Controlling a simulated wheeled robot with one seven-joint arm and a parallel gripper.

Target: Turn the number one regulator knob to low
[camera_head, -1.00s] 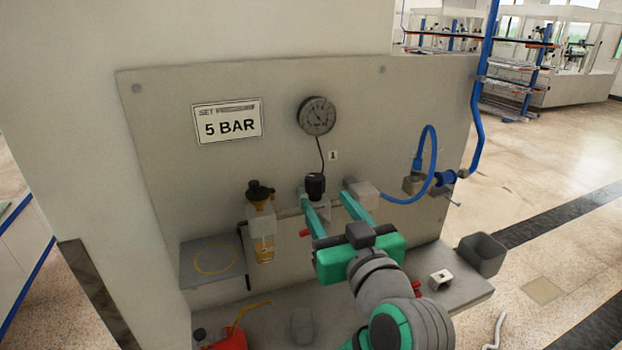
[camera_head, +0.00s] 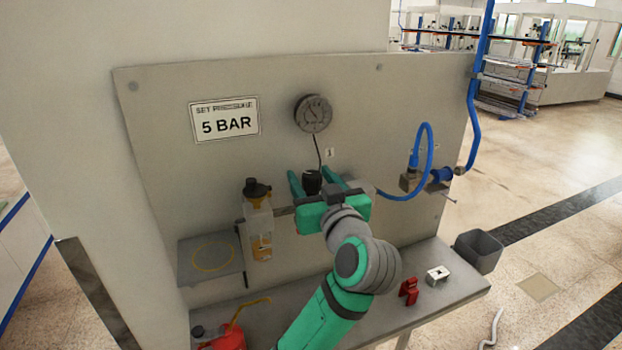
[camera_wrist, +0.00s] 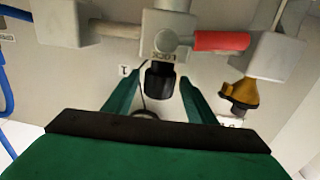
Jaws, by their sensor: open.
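The black regulator knob (camera_head: 312,182) sits on the wall panel below the round pressure gauge (camera_head: 313,113), with a small label "1" (camera_head: 329,153) beside it. My gripper (camera_head: 312,177) is open, with its two green fingers either side of the knob. In the wrist view the knob (camera_wrist: 159,82) lies between the fingers (camera_wrist: 158,92), with visible gaps on both sides. The grey regulator body (camera_wrist: 166,35) carries lettering that seems to read "LOCK". The knob's low mark cannot be made out.
A sign (camera_head: 224,119) reads "5 BAR". Left of the knob hangs a filter bowl with a black-and-yellow top (camera_head: 257,190). A blue hose (camera_head: 428,150) is at right.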

